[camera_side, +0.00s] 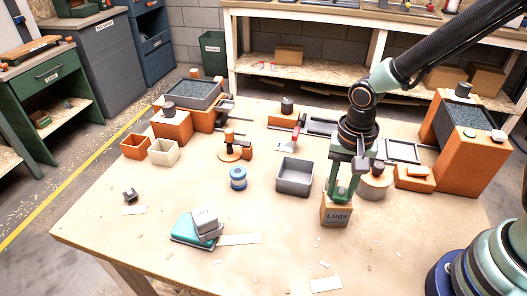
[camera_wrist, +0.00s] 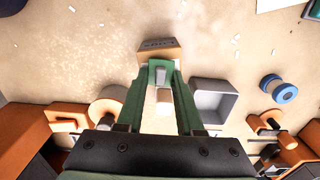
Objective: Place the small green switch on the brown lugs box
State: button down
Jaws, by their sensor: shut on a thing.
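The brown lugs box (camera_side: 336,213), labelled "Lugs", stands on the table below my gripper (camera_side: 343,192) in the side view. In the wrist view the lugs box (camera_wrist: 160,52) shows just past the fingertips. My gripper (camera_wrist: 161,68) points down and is shut on a small green piece with a grey part, which looks like the small green switch (camera_wrist: 160,75). The switch is at the top of the box. The fingers mostly hide it in the side view, and I cannot tell whether it touches the box.
A grey open bin (camera_side: 295,176) stands left of the lugs box. A blue spool (camera_side: 238,178) is farther left. A round wooden piece (camera_side: 375,184) and an orange block (camera_side: 414,178) stand close on the right. The table in front is mostly clear.

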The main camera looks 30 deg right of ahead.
jog(key=shift+f, duration=0.15)
jog(key=c, duration=0.5)
grip_release()
jog(key=shift+c, duration=0.2)
notch_tip(320, 180, up, 12)
jog(key=s+d+r+n+t, duration=0.1)
jog(key=d+r+n+t, duration=0.4)
jog(key=d+n, duration=0.4)
jog(key=shift+d+r+t, duration=0.3)
jog(key=shift+d+r, duration=0.15)
jog(key=shift+d, duration=0.1)
